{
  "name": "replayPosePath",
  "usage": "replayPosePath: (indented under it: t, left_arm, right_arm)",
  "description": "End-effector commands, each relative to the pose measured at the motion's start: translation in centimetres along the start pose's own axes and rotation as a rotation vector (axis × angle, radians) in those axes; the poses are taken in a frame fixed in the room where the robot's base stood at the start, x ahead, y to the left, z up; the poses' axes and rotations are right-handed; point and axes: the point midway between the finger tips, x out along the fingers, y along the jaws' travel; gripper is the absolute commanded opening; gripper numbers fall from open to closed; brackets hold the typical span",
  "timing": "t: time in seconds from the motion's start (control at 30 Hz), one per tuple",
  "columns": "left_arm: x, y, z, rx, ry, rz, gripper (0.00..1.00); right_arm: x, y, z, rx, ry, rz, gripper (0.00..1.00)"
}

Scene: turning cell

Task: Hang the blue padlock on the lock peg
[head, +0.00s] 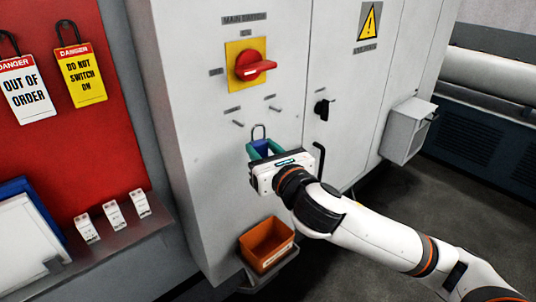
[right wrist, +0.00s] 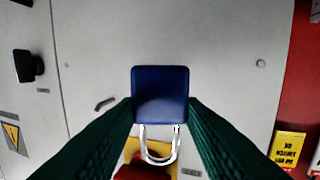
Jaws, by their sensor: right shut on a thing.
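The blue padlock (right wrist: 160,93) is held between the two green fingers of my right gripper (right wrist: 160,105), which is shut on its body. Its silver shackle (right wrist: 160,148) shows below the body in the right wrist view. In the head view the padlock (head: 263,148) is partly hidden by my right gripper (head: 266,150), and its shackle points up. Two small pegs, a left one (head: 238,123) and a right one (head: 275,109), stick out of the grey cabinet above the padlock. The shackle appears apart from both. Which one is the lock peg I cannot tell. My left gripper is out of view.
A red rotary switch (head: 252,66) on a yellow plate sits above the pegs. A black knob (head: 322,107) is to the right. An orange bin (head: 266,245) is below. Danger tags (head: 80,75) hang on the red board at left.

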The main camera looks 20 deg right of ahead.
Motion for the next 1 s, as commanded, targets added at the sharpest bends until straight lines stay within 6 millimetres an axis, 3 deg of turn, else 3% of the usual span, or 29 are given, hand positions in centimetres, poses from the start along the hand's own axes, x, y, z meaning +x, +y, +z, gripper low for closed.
replayPosePath:
  t: [0.3, 0.87, 1.0]
  left_arm:
    - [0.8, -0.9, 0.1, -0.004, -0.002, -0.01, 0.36]
    - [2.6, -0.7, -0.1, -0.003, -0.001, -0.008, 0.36]
    - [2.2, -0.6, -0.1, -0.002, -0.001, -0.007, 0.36]
  right_arm:
    - [1.9, -0.6, 0.2, 0.002, 0.0, -0.001, 0.12]
    - [5.1, -1.4, 0.4, 0.002, 0.001, -0.001, 0.12]
    - [5.8, -1.6, 0.5, 0.0, -0.002, 0.0, 0.12]
